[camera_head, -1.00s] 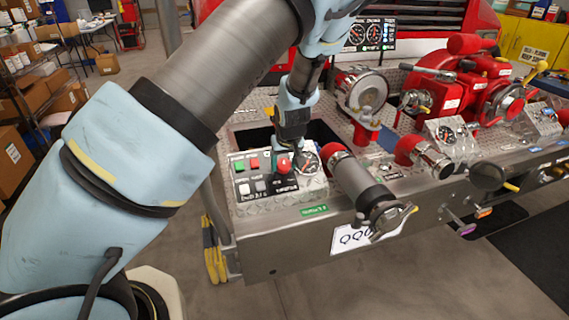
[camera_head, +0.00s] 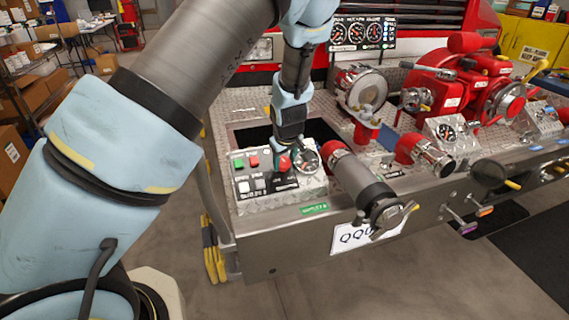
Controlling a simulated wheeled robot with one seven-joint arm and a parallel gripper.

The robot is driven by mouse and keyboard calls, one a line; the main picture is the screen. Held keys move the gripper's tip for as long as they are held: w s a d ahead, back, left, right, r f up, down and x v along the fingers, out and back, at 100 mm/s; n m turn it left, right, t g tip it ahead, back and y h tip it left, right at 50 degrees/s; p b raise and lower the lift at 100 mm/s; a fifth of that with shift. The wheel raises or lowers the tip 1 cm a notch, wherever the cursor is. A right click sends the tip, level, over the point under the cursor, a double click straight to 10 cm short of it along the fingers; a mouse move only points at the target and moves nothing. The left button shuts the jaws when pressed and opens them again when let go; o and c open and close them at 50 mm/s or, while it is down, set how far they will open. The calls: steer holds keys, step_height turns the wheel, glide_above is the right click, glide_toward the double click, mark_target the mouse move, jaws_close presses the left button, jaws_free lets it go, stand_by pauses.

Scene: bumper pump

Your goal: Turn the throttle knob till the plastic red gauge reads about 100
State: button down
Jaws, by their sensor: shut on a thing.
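The red throttle knob (camera_head: 284,163) sits on the control box (camera_head: 262,207) at the left of the bumper. My gripper (camera_head: 284,152) points down from above and is shut on the knob, hiding part of it. A round gauge (camera_head: 306,156) stands on the box just right of the knob; its reading is too small to make out. It partly shows beside my gripper. Green (camera_head: 238,163) and red (camera_head: 254,161) buttons lie left of the knob.
A red-ended pipe with a grey barrel (camera_head: 360,187) juts out close to the right of the box. The red pump (camera_head: 480,90) and another gauge (camera_head: 446,133) are farther right. A panel of gauges (camera_head: 358,33) is behind. A dark opening lies behind the box.

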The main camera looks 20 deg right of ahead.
steer(key=shift+n, duration=0.3)
steer(key=shift+c, duration=1.3)
jaws_free()
steer(key=shift+r, duration=0.1)
steer(key=v, duration=1)
steer(key=shift+s+r+p, duration=0.15)
steer(key=shift+r+p, duration=0.15)
steer(key=shift+p, duration=0.05)
